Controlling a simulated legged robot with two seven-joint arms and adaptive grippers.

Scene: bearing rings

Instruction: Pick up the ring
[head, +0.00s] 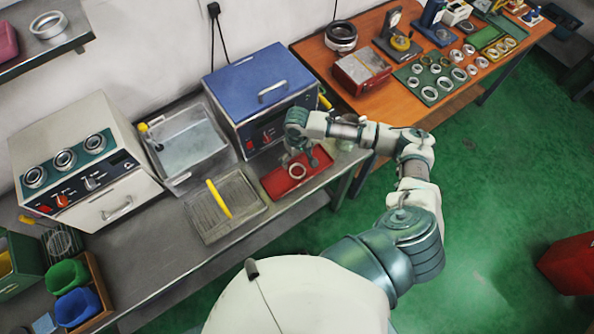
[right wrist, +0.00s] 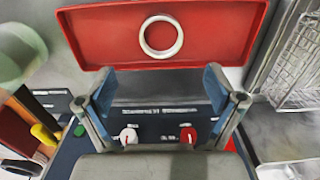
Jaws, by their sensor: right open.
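A pale metal ring (head: 297,177) lies in a shallow red tray (head: 275,186) on the grey bench. In the right wrist view the ring (right wrist: 143,40) lies flat on the floor of the red tray (right wrist: 222,30). My right gripper (head: 298,153) is just behind the ring in the head view. In the right wrist view its two blue-tipped fingers (right wrist: 159,82) are spread apart and empty, near the tray's edge, with the ring beyond them. My left gripper is not in view.
A blue-topped oven (head: 258,85) stands behind the tray. A wire basket tray (head: 200,215) with a yellow handle and a basin (head: 187,147) are to the left. A wooden table (head: 395,90) with several rings stands at the back right.

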